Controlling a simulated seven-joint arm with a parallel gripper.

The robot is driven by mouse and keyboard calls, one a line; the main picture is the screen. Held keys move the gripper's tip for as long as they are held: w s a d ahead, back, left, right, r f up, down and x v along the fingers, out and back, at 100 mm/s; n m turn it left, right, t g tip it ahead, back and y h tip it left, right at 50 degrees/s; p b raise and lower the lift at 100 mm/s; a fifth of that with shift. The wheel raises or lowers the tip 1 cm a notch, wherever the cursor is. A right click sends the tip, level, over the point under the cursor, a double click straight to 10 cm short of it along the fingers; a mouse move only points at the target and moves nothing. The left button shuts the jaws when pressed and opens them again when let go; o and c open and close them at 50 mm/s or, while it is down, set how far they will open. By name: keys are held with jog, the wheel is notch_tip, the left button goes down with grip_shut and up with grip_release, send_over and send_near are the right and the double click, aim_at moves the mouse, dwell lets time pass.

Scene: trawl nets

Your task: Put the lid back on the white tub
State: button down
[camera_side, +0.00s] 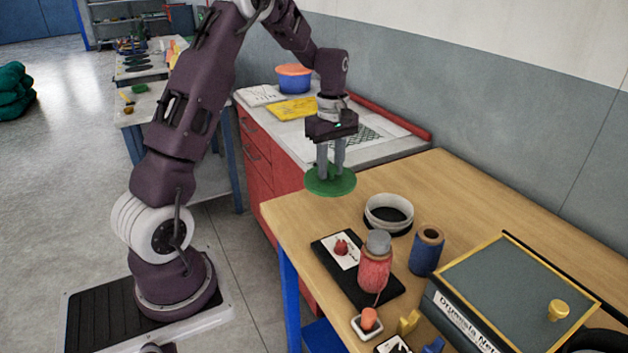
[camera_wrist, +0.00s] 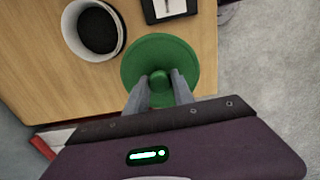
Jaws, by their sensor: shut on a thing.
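The lid (camera_side: 330,183) is a green disc with a small green knob, and my gripper (camera_side: 331,172) is shut on that knob. In the side view it is held in the air by the table's left corner, to the left of the white tub (camera_side: 388,213). The tub is open and upright on the wooden table, with a dark inside. In the wrist view the lid (camera_wrist: 184,58) is between my fingertips (camera_wrist: 160,82), and the tub (camera_wrist: 92,30) is up and to the left of it. The lid looks roughly level.
On the wooden table (camera_side: 470,200) stand a blue spool (camera_side: 426,251), a red twine roll (camera_side: 375,268) on a black board (camera_side: 335,262), and a large box (camera_side: 510,290) at the right.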

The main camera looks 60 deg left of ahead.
jog(key=w+d, duration=0.9)
jog(key=w, duration=0.3)
jog(key=shift+w+f, duration=0.1)
jog(key=shift+f, duration=2.75)
jog(key=shift+d+f, duration=0.1)
jog(key=shift+f, duration=0.05)
jog(key=c, duration=0.5)
grip_release()
